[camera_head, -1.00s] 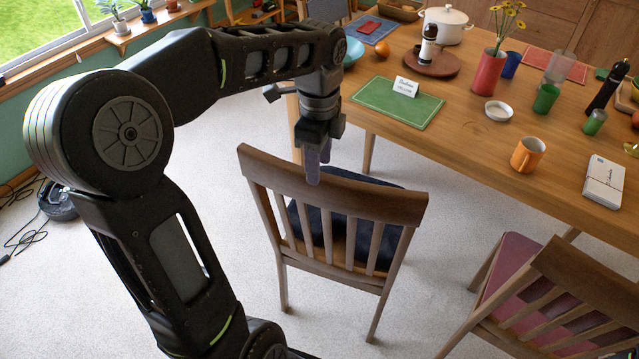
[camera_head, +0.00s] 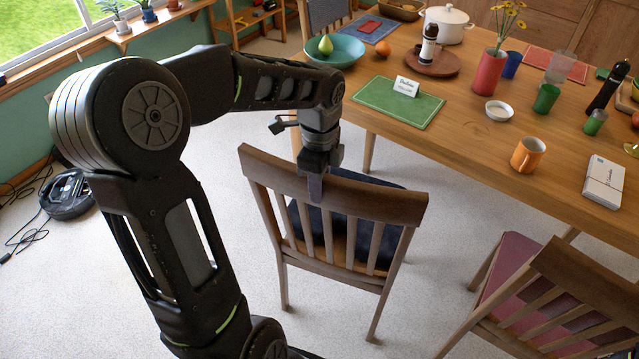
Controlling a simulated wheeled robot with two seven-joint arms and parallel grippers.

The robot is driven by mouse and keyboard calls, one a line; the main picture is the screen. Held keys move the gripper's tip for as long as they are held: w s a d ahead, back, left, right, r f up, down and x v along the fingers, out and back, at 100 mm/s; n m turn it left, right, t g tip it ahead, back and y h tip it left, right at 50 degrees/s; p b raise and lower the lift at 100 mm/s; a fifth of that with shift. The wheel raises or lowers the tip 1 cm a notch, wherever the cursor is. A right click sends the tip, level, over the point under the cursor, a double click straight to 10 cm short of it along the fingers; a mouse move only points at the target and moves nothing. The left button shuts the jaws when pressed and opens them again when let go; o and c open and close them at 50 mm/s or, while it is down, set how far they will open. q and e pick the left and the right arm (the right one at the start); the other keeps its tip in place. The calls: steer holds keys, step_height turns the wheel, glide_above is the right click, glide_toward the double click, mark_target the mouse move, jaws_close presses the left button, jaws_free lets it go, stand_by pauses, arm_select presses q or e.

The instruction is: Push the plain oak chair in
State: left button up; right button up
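A brown wooden chair (camera_head: 330,190) with a slatted back and a dark seat pad stands in the middle of the head view, its back towards me. Its seat faces the table (camera_head: 465,150), and bare floor shows between them. My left gripper (camera_head: 315,188) points down at the chair's top rail, left of the rail's middle. A finger overlaps the near face of the rail; I cannot tell whether it touches. A second finger cannot be made out, so the opening is unclear.
A second wooden chair (camera_head: 588,285) with a pink-red seat stands at the lower right. A green placemat (camera_head: 398,103) with a card lies on the table's near side. A black round device (camera_head: 66,194) with cables lies on the floor at left. Pale floor is clear around the chair.

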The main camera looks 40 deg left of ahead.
arm_select(q)
jaws_close()
stand_by(1.0)
